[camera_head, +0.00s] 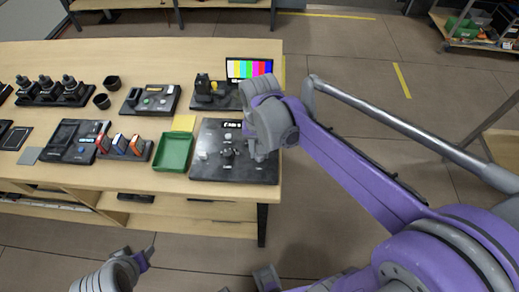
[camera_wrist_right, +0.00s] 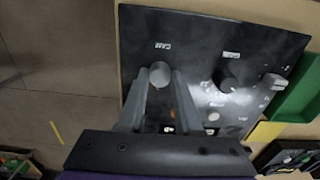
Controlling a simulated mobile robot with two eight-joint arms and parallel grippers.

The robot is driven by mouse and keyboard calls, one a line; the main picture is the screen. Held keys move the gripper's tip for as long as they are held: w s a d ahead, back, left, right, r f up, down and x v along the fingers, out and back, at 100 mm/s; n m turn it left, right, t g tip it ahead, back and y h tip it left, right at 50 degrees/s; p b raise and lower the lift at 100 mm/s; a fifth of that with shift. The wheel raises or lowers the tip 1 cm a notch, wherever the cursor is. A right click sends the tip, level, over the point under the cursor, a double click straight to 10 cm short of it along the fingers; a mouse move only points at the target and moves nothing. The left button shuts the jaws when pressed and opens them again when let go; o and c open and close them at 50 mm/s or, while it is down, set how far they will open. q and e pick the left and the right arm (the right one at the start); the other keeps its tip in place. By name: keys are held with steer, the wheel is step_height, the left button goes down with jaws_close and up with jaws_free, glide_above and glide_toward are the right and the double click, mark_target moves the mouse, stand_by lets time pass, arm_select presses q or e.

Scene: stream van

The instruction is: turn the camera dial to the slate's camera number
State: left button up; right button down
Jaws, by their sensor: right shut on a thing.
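The black control panel (camera_head: 240,173) lies at the right end of the wooden table. In the right wrist view, the grey camera dial (camera_wrist_right: 160,73) sits beside a small CAM label on the panel (camera_wrist_right: 195,40). My right gripper (camera_head: 262,150) is over the panel's right side. In the right wrist view its fingers (camera_wrist_right: 162,88) are shut on the dial, one on each side. A second, black knob (camera_wrist_right: 226,78) is apart from the fingers. My left gripper (camera_head: 147,259) is low in front of the table, and its jaw state is unclear. I cannot make out a slate or its number.
A green tray (camera_head: 174,151) and a yellow pad (camera_head: 184,123) lie left of the panel. A colour-bar monitor (camera_head: 249,69) stands behind it. Several dark devices fill the table's left part.

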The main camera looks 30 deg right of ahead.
steer(key=shift+m, duration=0.3)
steer(key=c, duration=0.6)
jaws_free()
steer(key=shift+r, duration=0.1)
step_height(320, 180, up, 11)
steer(key=shift+f+p, duration=0.2)
steer(key=shift+p, duration=0.25)
